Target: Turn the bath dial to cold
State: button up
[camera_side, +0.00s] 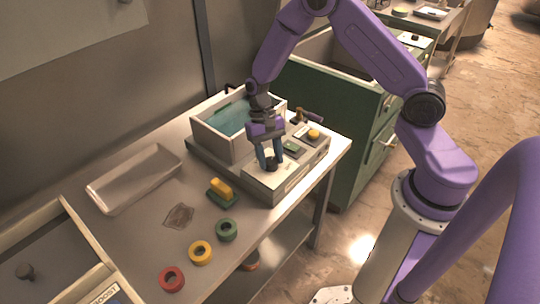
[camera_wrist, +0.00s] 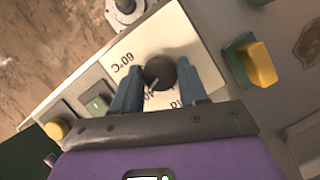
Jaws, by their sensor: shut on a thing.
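The bath dial (camera_wrist: 159,71) is a round dark knob on a cream label plate (camera_wrist: 150,40) on the water bath's control panel. A pale pointer mark on the dial's lower left side faces the partly covered "40" in the wrist view. A "60°C" marking is on the left; a label at lower right is partly hidden by a finger. My gripper (camera_wrist: 160,82) is shut on the dial, its blue fingers on either side. In the side view my gripper (camera_side: 270,160) reaches down onto the dial (camera_side: 271,166) from above.
The bath's open tank (camera_side: 215,137) with blue-green water stands behind the panel. A green switch (camera_side: 292,147) and yellow button (camera_side: 313,134) are right of the dial. A yellow-and-green block (camera_side: 221,191), several coloured rings (camera_side: 200,252) and an empty tray (camera_side: 133,180) are on the bench.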

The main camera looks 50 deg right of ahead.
jog(key=n+h, duration=0.1)
jog(key=n, duration=0.2)
jog(key=shift+a+n+g, duration=0.1)
jog(key=shift+n+g, duration=0.2)
jog(key=shift+n, duration=0.1)
jog(key=n+h, duration=0.1)
jog(key=n, duration=0.2)
jog(key=shift+a+n+h, duration=0.1)
jog(key=shift+n+h, duration=0.2)
jog(key=shift+h, duration=0.1)
jog(key=n+h, duration=0.1)
jog(key=n, duration=0.2)
jog(key=n+t+h, duration=0.1)
jog(key=n, duration=0.2)
jog(key=shift+a, duration=0.15)
jog(key=shift+n+t, duration=0.3)
jog(key=shift+n, duration=0.1)
jog(key=o, duration=1)
jog(key=shift+o, duration=0.2)
jog(key=v, duration=1.7)
jog(key=shift+a+r, duration=0.2)
jog(key=shift+a, duration=0.05)
jog(key=shift+w, duration=0.15)
